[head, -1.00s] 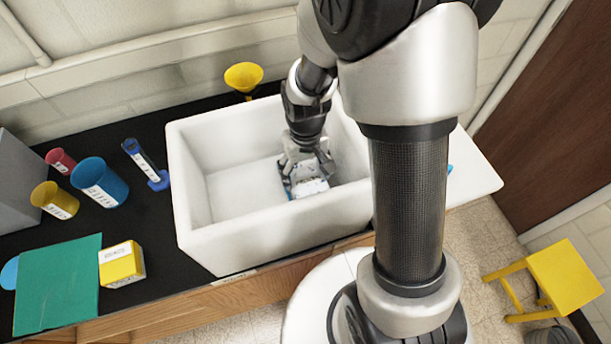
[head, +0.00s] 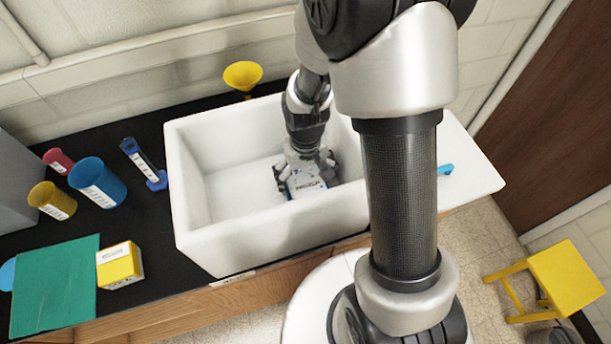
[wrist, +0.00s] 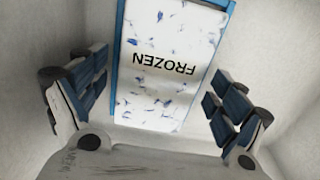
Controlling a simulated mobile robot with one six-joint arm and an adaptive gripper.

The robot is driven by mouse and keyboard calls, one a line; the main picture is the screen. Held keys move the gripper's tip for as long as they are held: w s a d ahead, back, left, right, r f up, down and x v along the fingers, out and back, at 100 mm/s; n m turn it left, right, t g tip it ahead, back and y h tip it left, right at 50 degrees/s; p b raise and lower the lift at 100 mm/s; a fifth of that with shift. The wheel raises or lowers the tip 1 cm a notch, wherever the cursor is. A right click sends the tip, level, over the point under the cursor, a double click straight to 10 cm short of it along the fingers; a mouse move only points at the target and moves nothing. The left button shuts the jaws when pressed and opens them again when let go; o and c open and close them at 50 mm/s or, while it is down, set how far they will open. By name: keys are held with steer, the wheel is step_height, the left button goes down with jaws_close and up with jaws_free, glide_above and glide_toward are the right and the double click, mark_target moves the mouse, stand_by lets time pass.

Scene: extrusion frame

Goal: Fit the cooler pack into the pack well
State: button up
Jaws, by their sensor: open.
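The cooler pack (head: 308,184) is a flat white block with blue edges and a "FROZEN" label. It is inside the deep white open-topped box, toward its right part. In the wrist view, the pack (wrist: 165,85) lies between the two fingers, with gaps on both sides. My gripper (head: 303,172) is open, pointing down into the box over the pack; its fingers (wrist: 158,95) are spread in the wrist view. No separate pack well can be made out; the pack and my arm hide part of the box floor.
The white box (head: 262,238) has high walls around my gripper. Its left floor is bare. Left on the black bench are a blue beaker (head: 98,182), a yellow cup (head: 52,200), a yellow box (head: 119,265) and a green mat (head: 55,288). A yellow funnel (head: 243,76) stands behind.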

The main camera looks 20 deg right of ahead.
step_height(320, 180, up, 12)
steer(key=p, duration=0.3)
step_height(320, 180, up, 9)
steer(key=t, duration=0.2)
glide_above(306, 180)
steer(key=s, duration=0.4)
steer(key=s+r+t, duration=0.2)
steer(key=s+r, duration=0.5)
steer(key=s, duration=0.4)
steer(key=shift+r+t, duration=0.2)
steer(key=shift+t, duration=0.1)
